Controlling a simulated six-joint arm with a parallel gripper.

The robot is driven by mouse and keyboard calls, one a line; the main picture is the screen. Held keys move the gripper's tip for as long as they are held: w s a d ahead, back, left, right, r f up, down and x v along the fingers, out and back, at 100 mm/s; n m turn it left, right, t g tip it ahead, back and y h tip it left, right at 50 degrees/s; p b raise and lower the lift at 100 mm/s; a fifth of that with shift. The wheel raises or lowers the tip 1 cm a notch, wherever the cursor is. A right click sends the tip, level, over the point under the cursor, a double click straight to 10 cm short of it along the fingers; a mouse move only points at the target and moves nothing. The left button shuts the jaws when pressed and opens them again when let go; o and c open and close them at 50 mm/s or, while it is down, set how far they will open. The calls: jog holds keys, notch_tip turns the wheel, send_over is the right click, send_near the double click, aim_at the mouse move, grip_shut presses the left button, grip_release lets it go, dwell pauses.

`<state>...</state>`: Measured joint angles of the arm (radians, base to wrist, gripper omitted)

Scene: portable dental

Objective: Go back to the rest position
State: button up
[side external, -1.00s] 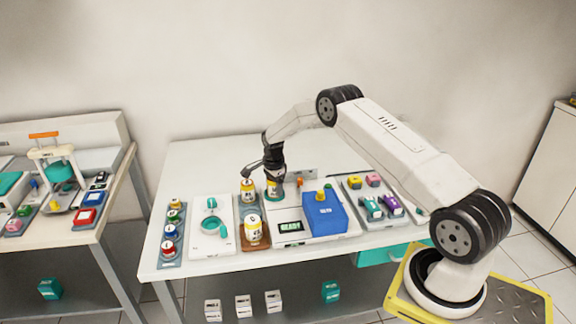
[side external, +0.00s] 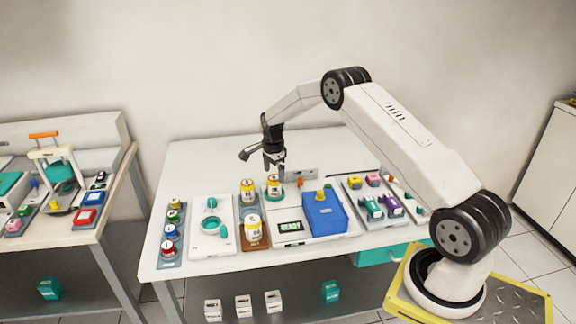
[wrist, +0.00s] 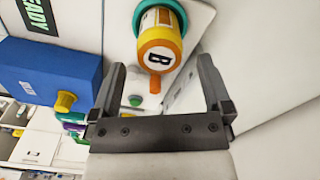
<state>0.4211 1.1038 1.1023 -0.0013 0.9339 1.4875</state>
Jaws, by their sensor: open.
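My gripper (side external: 274,166) is open and empty, pointing down just above and behind a yellow-and-white jar (side external: 273,184) on the white device. In the wrist view the two fingers of my gripper (wrist: 162,78) stand apart with nothing between them. The same jar shows beyond the fingertips, with an orange-yellow rim and a "B" label (wrist: 159,50), and it sits in a teal ring (wrist: 141,14). The fingers look clear of the jar.
The white device has a "READY" display (side external: 290,227) and a blue box (side external: 325,213). A tray with coloured items (side external: 374,207) lies to the right. Air above the table is clear.

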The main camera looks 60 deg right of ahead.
jog(key=shift+r, duration=0.95)
jog(key=shift+s+a+r, duration=0.1)
jog(key=shift+a+r, duration=0.2)
jog(key=shift+a, duration=0.05)
jog(key=s+a+r+n+t, duration=0.1)
jog(key=s+a+r+n, duration=0.3)
jog(key=a+n, duration=0.25)
jog(key=s+a+r+n, duration=0.4)
jog(key=s+a+n, duration=0.1)
jog(key=a, duration=0.3)
jog(key=s+a+n, duration=0.4)
jog(key=s+n, duration=0.1)
jog(key=s, duration=0.3)
jog(key=s+a+n+t, duration=0.1)
jog(key=s+a+n, duration=0.4)
jog(key=s, duration=0.3)
jog(key=shift+s+r+t, duration=0.25)
jog(key=shift+r+t, duration=0.05)
jog(key=shift+r, duration=0.15)
jog(key=shift+c, duration=0.2)
